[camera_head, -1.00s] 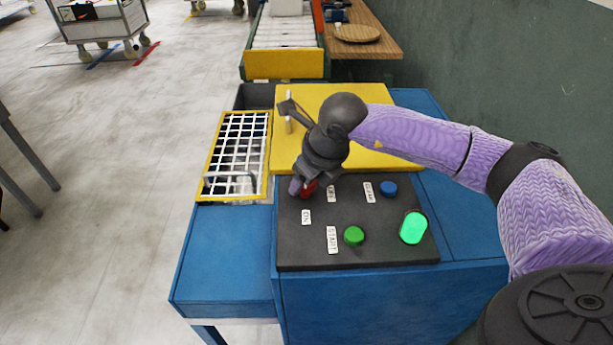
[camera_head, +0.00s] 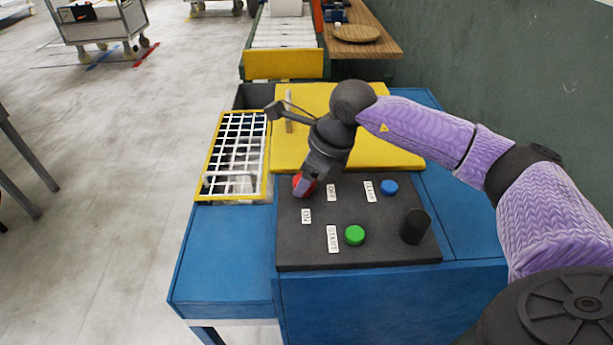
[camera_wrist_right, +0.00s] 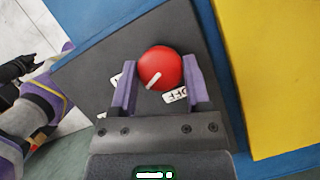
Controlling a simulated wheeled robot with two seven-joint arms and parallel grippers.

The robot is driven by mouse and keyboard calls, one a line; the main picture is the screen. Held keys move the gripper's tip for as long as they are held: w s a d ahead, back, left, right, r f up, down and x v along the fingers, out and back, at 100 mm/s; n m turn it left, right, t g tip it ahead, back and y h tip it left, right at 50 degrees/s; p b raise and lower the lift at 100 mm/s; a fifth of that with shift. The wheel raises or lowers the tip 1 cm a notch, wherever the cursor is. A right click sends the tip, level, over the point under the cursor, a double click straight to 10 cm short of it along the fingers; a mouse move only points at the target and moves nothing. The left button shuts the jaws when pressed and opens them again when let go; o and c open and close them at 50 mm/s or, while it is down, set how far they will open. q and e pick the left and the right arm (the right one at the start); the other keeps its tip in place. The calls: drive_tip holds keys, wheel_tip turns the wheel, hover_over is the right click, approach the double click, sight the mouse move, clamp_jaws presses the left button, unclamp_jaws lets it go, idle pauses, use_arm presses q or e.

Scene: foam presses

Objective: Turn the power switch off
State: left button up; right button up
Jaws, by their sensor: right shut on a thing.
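The power switch is a round red knob (camera_head: 298,181) with a white line, on the dark control panel (camera_head: 375,255). It also shows in the right wrist view (camera_wrist_right: 160,66). My right gripper (camera_head: 303,190) reaches down onto it, with one finger on each side of the knob, shut on it. In the wrist view the white line runs diagonally across the knob. The OFF label (camera_head: 331,192) and ON label (camera_head: 306,216) are beside the knob. The indicator lamp (camera_head: 416,226) at the panel's right is dark. My left gripper is not in the head view.
A green START button (camera_head: 354,235) and a blue button (camera_head: 389,187) are on the same panel. A yellow cover (camera_head: 405,154) lies behind it. A yellow-framed white grid (camera_head: 237,150) is at the left. The blue surface (camera_head: 225,245) left of the panel is clear.

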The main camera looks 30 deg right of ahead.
drive_tip(key=n+y, duration=0.1)
drive_tip(key=n, duration=0.2)
drive_tip(key=shift+w+n+g, duration=0.1)
drive_tip(key=shift+n+g, duration=0.3)
drive_tip(key=n+g+b, duration=0.1)
drive_tip(key=n, duration=0.1)
drive_tip(key=shift+n+y, duration=0.3)
drive_tip(key=n+g+b, duration=0.1)
drive_tip(key=n, duration=0.1)
drive_tip(key=shift+w+n, duration=0.1)
drive_tip(key=shift+n, duration=0.3)
drive_tip(key=shift+n+g+b, duration=0.4)
drive_tip(key=shift+n+g, duration=0.1)
drive_tip(key=shift+n, duration=0.5)
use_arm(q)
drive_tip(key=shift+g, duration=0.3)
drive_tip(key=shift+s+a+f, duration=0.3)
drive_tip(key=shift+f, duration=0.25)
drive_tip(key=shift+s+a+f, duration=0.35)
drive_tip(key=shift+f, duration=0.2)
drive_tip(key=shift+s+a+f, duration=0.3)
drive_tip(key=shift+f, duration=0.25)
use_arm(e)
drive_tip(key=shift+d+n+g, duration=0.1)
drive_tip(key=shift+n+g, duration=0.2)
drive_tip(key=shift+n, duration=0.5)
use_arm(q)
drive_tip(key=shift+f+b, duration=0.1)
drive_tip(key=shift+b, duration=0.2)
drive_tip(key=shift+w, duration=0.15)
